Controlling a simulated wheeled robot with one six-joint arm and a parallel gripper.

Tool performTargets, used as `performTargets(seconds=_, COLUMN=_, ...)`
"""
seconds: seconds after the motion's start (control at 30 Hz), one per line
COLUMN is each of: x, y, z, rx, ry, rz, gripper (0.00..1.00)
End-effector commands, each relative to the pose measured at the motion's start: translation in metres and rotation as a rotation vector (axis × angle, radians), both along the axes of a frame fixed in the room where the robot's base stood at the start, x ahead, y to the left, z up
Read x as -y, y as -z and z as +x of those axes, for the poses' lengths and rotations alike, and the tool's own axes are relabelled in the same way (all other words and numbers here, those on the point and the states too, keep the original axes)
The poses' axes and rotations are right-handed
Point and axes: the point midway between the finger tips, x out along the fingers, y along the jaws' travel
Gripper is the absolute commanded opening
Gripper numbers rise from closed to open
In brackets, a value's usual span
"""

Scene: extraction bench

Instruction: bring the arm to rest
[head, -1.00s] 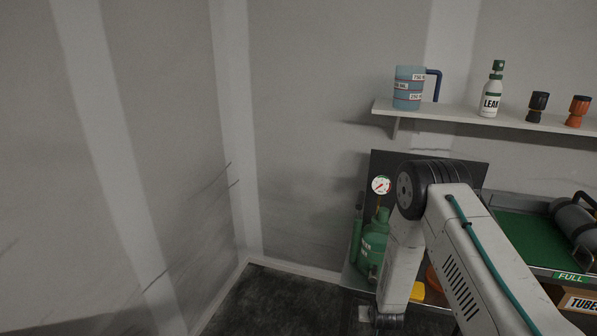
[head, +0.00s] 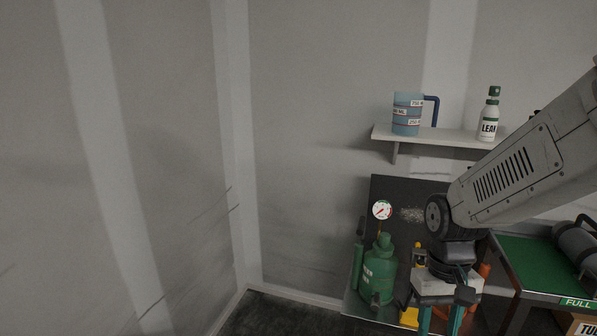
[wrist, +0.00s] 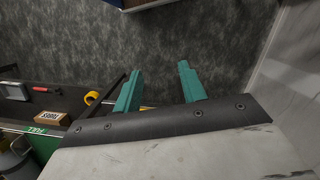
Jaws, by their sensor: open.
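My arm reaches in from the right in the head view, with its forearm (head: 510,180) sloping down to the left. My gripper (head: 440,322) hangs below the wrist, in front of the bench and right of the green bottle. In the wrist view my gripper (wrist: 160,88) shows two teal fingers spread apart. Nothing is between them; only dark floor shows beyond. The fingertips are cut off by the lower edge in the head view.
A green bottle (head: 379,272) with a gauge (head: 382,210) stands close left of the gripper. A shelf (head: 455,137) holds a blue jug (head: 407,114) and a white bottle (head: 488,118). A green-topped cart (head: 530,256) with a grey cylinder (head: 577,243) is at right. Open floor lies left.

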Motion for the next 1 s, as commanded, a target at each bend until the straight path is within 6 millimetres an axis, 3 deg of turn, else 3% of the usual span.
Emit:
performTargets(seconds=0.1, x=0.003, y=-0.038, z=-0.040, rx=-0.008, ry=-0.004, rz=-0.004, gripper=0.41)
performTargets(seconds=0.3, x=0.008, y=-0.081, z=-0.099, rx=0.024, ry=-0.006, rz=-0.014, gripper=0.41)
performTargets(seconds=0.4, x=0.009, y=-0.097, z=-0.119, rx=0.084, ry=-0.005, rz=-0.017, gripper=0.41)
performTargets(seconds=0.7, x=0.011, y=-0.129, z=-0.140, rx=0.283, ry=0.004, rz=-0.018, gripper=0.41)
performTargets(seconds=1.0, x=0.011, y=-0.134, z=-0.141, rx=0.307, ry=0.006, rz=-0.018, gripper=0.41)
